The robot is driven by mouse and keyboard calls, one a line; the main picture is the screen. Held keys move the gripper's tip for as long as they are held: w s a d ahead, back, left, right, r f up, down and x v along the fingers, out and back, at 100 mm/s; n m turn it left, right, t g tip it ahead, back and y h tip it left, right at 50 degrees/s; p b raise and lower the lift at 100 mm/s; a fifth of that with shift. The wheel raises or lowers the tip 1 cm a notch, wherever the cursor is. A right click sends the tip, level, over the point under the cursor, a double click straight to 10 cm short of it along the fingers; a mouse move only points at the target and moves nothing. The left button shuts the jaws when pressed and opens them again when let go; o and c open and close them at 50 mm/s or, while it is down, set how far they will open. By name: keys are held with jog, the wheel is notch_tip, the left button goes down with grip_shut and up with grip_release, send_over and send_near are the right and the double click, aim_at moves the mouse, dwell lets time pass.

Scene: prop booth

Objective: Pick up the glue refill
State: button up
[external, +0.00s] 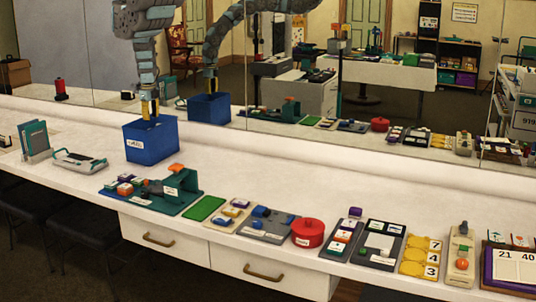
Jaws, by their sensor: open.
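I cannot make out the glue refill for certain in the external view; the inside of the blue bin (151,143) is mostly hidden by its front walls. The bin is open-topped, has a small white label, and stands on the white counter at the left. My gripper (150,110) points straight down at the bin's mouth, with its fingertips at about rim height. It is open. Whether anything lies between the fingers is too small to tell.
A mirror behind the counter (260,165) repeats my arm and the bin. Left of the bin are a grey-teal rack (36,140) and a flat tray (80,160). To the right stand a green press (172,188), a green mat (204,208), a red round container (308,233) and several boards.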

notch_tip(320, 180, down, 2)
jog(key=shift+f, duration=0.1)
jog(key=shift+w+f, duration=0.1)
jog(key=shift+f, duration=0.35)
jog(key=shift+w+a+f, duration=0.1)
jog(key=shift+f, duration=2.1)
grip_shut()
